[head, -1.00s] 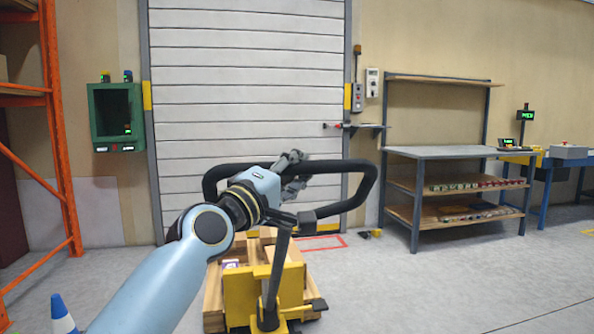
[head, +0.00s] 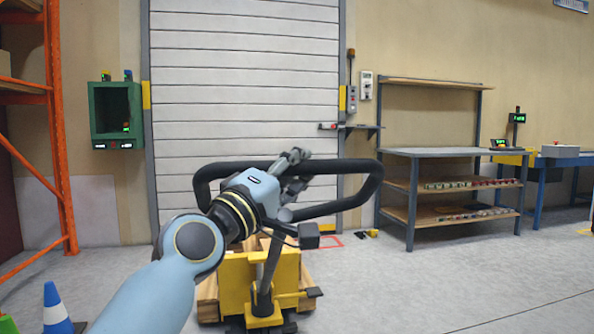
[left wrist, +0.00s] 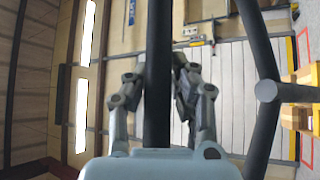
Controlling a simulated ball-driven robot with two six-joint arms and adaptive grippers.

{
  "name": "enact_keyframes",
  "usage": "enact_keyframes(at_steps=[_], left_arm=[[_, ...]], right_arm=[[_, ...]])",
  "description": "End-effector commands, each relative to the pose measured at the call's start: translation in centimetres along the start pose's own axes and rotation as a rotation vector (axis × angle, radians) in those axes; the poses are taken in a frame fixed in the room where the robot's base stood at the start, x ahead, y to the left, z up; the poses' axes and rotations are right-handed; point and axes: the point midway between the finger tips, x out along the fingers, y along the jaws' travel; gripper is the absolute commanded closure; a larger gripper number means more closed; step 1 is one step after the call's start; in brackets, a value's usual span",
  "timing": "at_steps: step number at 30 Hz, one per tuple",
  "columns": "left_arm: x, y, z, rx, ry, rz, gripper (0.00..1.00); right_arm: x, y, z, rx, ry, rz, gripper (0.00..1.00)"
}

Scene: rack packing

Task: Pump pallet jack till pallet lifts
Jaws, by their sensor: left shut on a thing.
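The yellow pallet jack (head: 238,283) stands in the lower middle of the head view with its black loop handle (head: 350,167) on a grey shaft (head: 272,262). The wooden pallet (head: 208,297) shows behind and beside the yellow body. My left gripper (head: 293,168) is at the top bar of the handle. In the left wrist view the fingers of my left gripper (left wrist: 160,95) lie on both sides of the black bar (left wrist: 159,40), shut on it. My arm hides part of the handle and jack. My right gripper is not in view.
A grey roller door (head: 240,80) stands behind. A workbench with shelves (head: 435,153) is at the right, an orange rack (head: 58,130) at the left. A blue and white cone (head: 55,308) is at lower left. The floor at right is clear.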

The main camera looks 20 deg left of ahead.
Motion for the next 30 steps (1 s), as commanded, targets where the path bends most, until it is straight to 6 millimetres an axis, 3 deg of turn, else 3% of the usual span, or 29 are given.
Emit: enact_keyframes(at_steps=[9, 10, 15, 25, 30], left_arm=[[0.0, 0.2, -0.1, -0.003, 0.001, 0.004, 1.0], [0.0, 0.2, -0.1, -0.003, 0.001, 0.004, 0.75], [0.0, 0.2, 0.0, -0.002, 0.001, 0.003, 0.53], [-0.4, 0.0, 0.0, 0.0, 0.0, 0.0, 0.52], [-3.0, -0.1, 0.0, 0.002, -0.001, -0.002, 0.52]], right_arm=[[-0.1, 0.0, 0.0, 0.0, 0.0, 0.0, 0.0], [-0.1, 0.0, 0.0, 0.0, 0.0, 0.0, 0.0], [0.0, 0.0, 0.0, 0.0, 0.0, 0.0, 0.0], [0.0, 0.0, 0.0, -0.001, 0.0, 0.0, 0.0], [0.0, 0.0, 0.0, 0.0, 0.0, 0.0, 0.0]])
